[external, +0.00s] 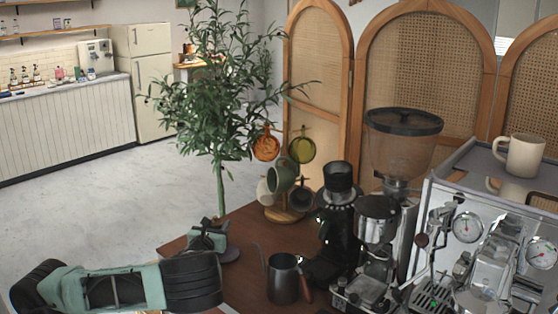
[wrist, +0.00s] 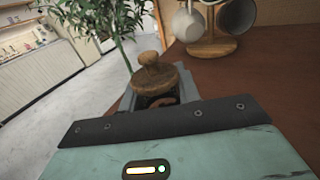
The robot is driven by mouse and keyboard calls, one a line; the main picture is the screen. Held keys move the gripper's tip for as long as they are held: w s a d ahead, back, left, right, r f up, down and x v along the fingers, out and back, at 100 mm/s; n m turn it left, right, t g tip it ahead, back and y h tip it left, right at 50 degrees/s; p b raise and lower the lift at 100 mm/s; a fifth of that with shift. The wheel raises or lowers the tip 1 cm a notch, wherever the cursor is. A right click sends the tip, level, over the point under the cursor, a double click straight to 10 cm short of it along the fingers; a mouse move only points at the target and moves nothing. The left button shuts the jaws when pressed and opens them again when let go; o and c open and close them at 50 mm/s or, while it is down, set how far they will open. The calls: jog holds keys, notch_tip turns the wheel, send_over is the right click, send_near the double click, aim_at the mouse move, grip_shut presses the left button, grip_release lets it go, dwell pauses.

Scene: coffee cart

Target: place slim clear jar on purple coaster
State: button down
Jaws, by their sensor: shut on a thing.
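In the wrist view, a brown cork-like lid with a round knob (wrist: 152,76) shows at my gripper (wrist: 158,100). It appears to top the slim clear jar, whose body is mostly hidden by the gripper. My gripper is shut on the jar. In the external view my gripper (external: 208,238) is at the left edge of the brown counter, and the jar is hardly distinguishable there. A dark greyish rounded thing (external: 230,254) shows just beside the gripper; I cannot tell what it is. I cannot make out the purple coaster in either view.
A mug tree (external: 284,214) with hanging mugs stands behind on the counter (external: 245,290). A dark kettle (external: 283,278), black grinder (external: 338,225) and espresso machine (external: 480,235) stand to the right. A leafy plant (external: 222,100) rises behind the gripper. Counter shows bare between gripper and mug tree.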

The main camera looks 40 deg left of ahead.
jog(key=shift+f, duration=0.15)
jog(key=c, duration=1)
grip_release()
jog(key=shift+r, duration=0.2)
jog(key=v, duration=1)
jog(key=shift+b, duration=0.4)
jog(key=shift+s+d+r+p, duration=0.1)
jog(key=shift+r+p, duration=0.3)
jog(key=shift+p, duration=0.65)
jog(key=s+p, duration=0.1)
jog(key=p, duration=0.2)
jog(key=shift+d+f, duration=0.1)
jog(key=shift+d, duration=0.2)
jog(key=shift+s+f+p, duration=0.25)
jog(key=shift+s+p, duration=0.1)
jog(key=shift+p, duration=0.2)
